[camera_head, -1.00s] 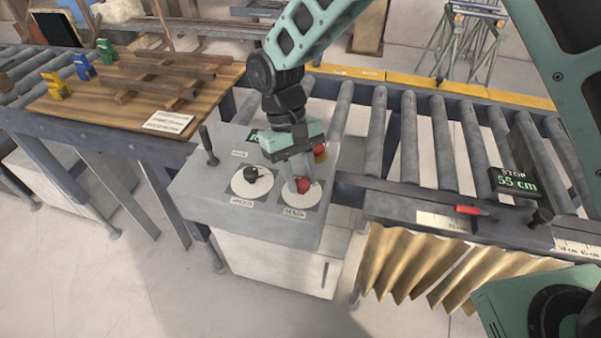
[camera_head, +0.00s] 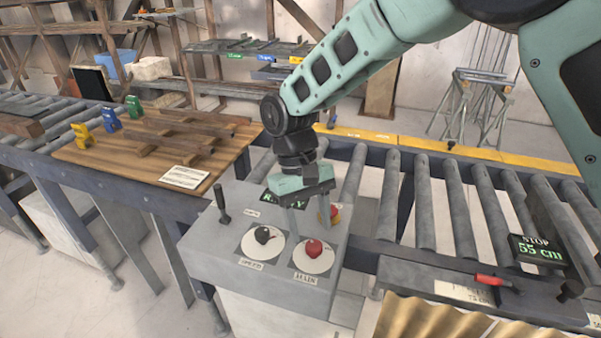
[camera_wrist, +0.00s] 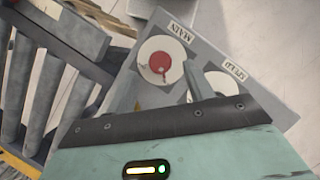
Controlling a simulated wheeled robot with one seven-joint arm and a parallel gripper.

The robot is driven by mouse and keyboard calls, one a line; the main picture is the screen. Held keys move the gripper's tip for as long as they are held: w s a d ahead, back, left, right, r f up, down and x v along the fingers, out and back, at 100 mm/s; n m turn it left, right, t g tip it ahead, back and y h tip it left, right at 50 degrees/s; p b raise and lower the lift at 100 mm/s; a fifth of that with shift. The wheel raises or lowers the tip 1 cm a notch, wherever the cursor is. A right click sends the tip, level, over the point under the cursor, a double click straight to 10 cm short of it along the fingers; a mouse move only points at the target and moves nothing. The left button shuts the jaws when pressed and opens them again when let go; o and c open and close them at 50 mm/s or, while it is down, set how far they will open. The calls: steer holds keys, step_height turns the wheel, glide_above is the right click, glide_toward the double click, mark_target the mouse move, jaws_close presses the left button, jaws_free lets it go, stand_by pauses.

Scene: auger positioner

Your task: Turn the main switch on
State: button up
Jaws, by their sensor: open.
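The main switch is a red knob (camera_head: 314,248) on a white round dial on the grey control panel (camera_head: 215,248). In the wrist view the red knob (camera_wrist: 160,62) sits by a label reading MAIN, with a dark red mark below it on the dial. My gripper (camera_head: 310,218) is open, with its fingers pointing down just behind and above the red knob. The fingers hold nothing, and whether they touch the panel cannot be told. A green-lit display (camera_head: 272,199) behind the gripper is partly hidden.
A black knob (camera_head: 263,236) on another white dial stands left of the red one. A dark lever (camera_head: 221,203) rises at the panel's left. A red and yellow button (camera_head: 334,215) is partly hidden by the gripper. Rollers (camera_head: 424,200) and a stop display (camera_head: 541,250) lie right.

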steer(key=b+v, duration=0.2)
steer(key=v, duration=1.2)
steer(key=shift+b, duration=0.3)
steer(key=shift+s, duration=0.1)
steer(key=s+d+f+n+t+y+b, duration=0.1)
steer(key=s+d+f, duration=0.2)
steer(key=s, duration=0.5)
steer(key=s+d+f+t+b, duration=0.1)
steer(key=s+d+f, duration=0.3)
steer(key=s+d, duration=0.2)
steer(key=s+d+f+n+t+y+b, duration=0.1)
steer(key=s+d+f, duration=0.3)
steer(key=s, duration=0.6)
steer(key=shift+s+d+n+t+y, duration=0.2)
steer(key=shift+s+n+t+y, duration=0.1)
steer(key=shift+t, duration=0.3)
